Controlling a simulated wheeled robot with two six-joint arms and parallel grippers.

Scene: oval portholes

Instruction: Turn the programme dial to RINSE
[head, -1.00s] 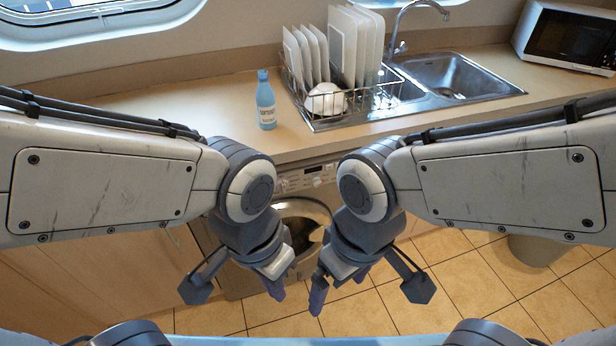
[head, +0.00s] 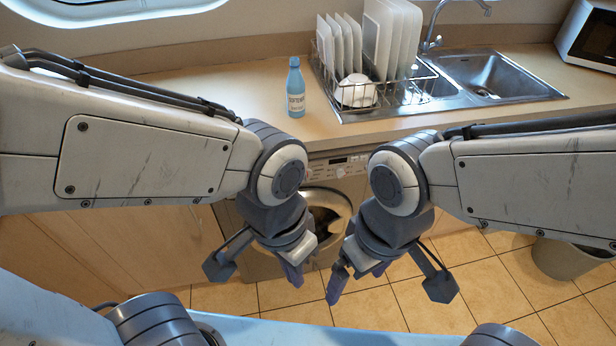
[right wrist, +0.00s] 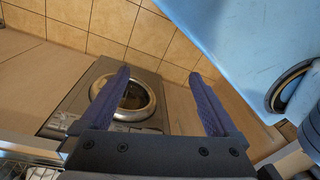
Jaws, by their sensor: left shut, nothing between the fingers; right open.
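The washing machine (head: 262,266) stands under the counter, with its round door (head: 328,212) partly hidden behind my left gripper. Its control panel (head: 322,171) runs along the top edge between my two wrists. A small round knob (head: 340,172) shows on it below a dark display; its markings are too small to read. My left gripper (head: 292,272) is shut and empty, in front of the door and below the panel. My right gripper (head: 357,278) is open and empty, to the right of it. In the right wrist view, the open fingers (right wrist: 158,78) point towards the floor, the machine's door (right wrist: 122,98) beside the left finger.
A blue bottle (head: 296,88) stands on the counter (head: 220,105) above the machine. A dish rack (head: 385,95) with plates and a sink (head: 495,75) are to the right. A bin (head: 570,258) stands on the tiled floor at right. Wooden cupboard fronts (head: 150,245) lie left of the machine.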

